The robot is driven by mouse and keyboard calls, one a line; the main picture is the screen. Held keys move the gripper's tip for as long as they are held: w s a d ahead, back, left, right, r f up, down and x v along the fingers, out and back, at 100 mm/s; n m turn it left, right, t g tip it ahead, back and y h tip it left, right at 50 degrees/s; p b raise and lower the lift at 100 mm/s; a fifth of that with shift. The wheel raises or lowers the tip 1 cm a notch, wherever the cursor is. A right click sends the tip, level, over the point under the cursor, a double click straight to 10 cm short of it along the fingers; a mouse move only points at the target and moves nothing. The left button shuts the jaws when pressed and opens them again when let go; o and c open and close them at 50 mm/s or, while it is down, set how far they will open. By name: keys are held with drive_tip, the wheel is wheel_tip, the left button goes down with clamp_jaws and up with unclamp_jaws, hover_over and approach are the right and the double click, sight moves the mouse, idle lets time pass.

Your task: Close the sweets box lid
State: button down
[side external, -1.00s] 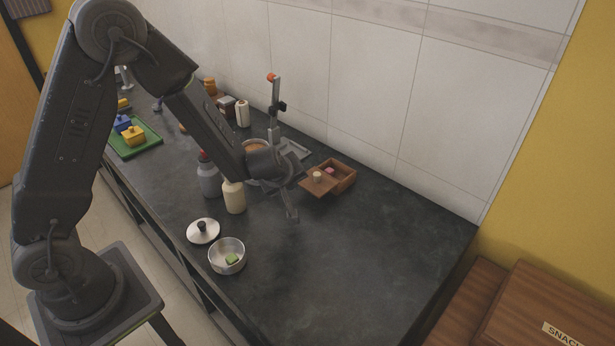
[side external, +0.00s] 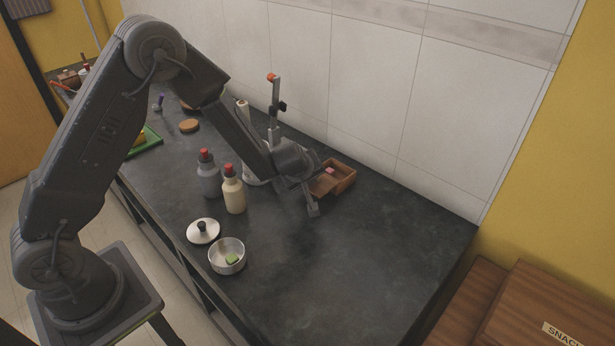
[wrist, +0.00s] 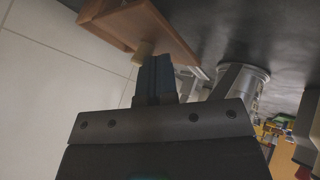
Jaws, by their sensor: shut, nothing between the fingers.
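The wooden sweets box (side external: 345,178) stands open near the tiled wall in the side view, with a pink sweet (side external: 330,170) showing inside. Its brown lid (side external: 321,186) is out to the left of the opening, partly hidden behind my gripper (side external: 313,210). In the wrist view the box (wrist: 104,22) and the lid (wrist: 160,28) show at the top, with a pale knob (wrist: 143,52) on the lid. My gripper (wrist: 155,66) is shut and empty, its fingertips close beside the knob. I cannot tell whether they touch it.
A red-capped cream bottle (side external: 234,192) and a grey bottle (side external: 208,176) stand left of my gripper. A metal pot (side external: 227,256) and its lid (side external: 203,231) are nearer the front. A metal stand (side external: 274,105) rises behind. The counter's right part is clear.

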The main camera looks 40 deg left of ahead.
drive_tip(key=w, duration=0.8)
drive_tip(key=shift+s+d+r, duration=0.2)
drive_tip(key=shift+r, duration=0.3)
drive_tip(key=s+d+r+m+t+h, duration=0.1)
drive_tip(key=s+d+r+m+h, duration=0.15)
drive_tip(key=s+r, duration=0.45)
drive_tip(key=s+d+r+m+t+h, duration=0.1)
drive_tip(key=s+d+r+m+h, duration=0.2)
drive_tip(key=r, duration=0.8)
drive_tip(key=s+d+r+m+t+h, duration=0.1)
drive_tip(key=s+d+r+m, duration=0.15)
drive_tip(key=s+r, duration=0.5)
drive_tip(key=s+a+f+m+g+y, duration=0.1)
drive_tip(key=s+a+m+g, duration=0.1)
drive_tip(key=s, duration=0.9)
drive_tip(key=s+a+f+m+g+y, duration=0.1)
drive_tip(key=s+a+m+g+y, duration=0.1)
drive_tip(key=s, duration=0.8)
drive_tip(key=shift+s+a+f+m+g, duration=0.2)
drive_tip(key=shift+s+a+m+g, duration=0.15)
drive_tip(key=shift+a+m, duration=0.55)
